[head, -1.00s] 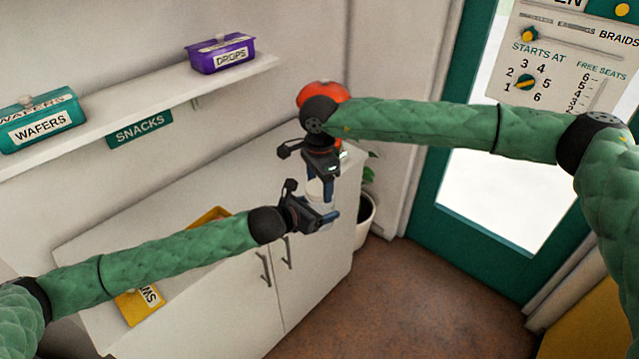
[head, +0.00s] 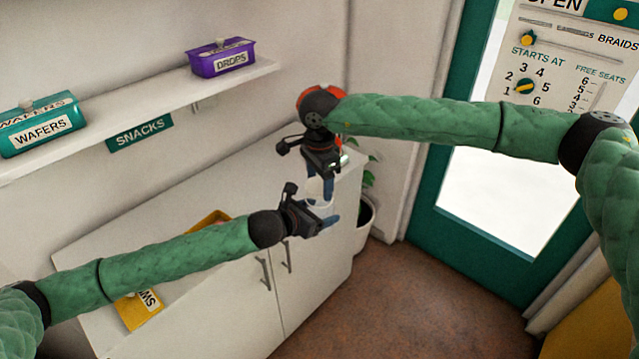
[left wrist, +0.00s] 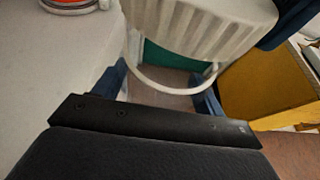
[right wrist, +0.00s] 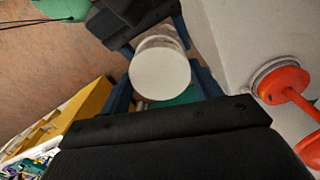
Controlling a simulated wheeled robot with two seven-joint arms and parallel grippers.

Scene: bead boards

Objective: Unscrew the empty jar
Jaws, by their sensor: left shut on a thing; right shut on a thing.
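The clear jar (head: 318,208) with a pale lid is in mid-air between my two grippers, in front of the cabinet. My left gripper (head: 330,217) is shut on the clear jar from the left. My right gripper (head: 319,187) comes from above and is shut on the lid. In the left wrist view the lid (left wrist: 190,22) shows ribbed sides above a thin curved rim of clear glass, with nothing seen inside. In the right wrist view the round lid top (right wrist: 160,75) lies between the blue fingers. I cannot tell whether lid and jar are apart.
A red-topped container (right wrist: 285,85) stands on the white counter (head: 215,195) close behind my right gripper. A wall shelf (head: 150,105) holds a teal WAFERS box (head: 42,128) and a purple DROPS box (head: 222,60).

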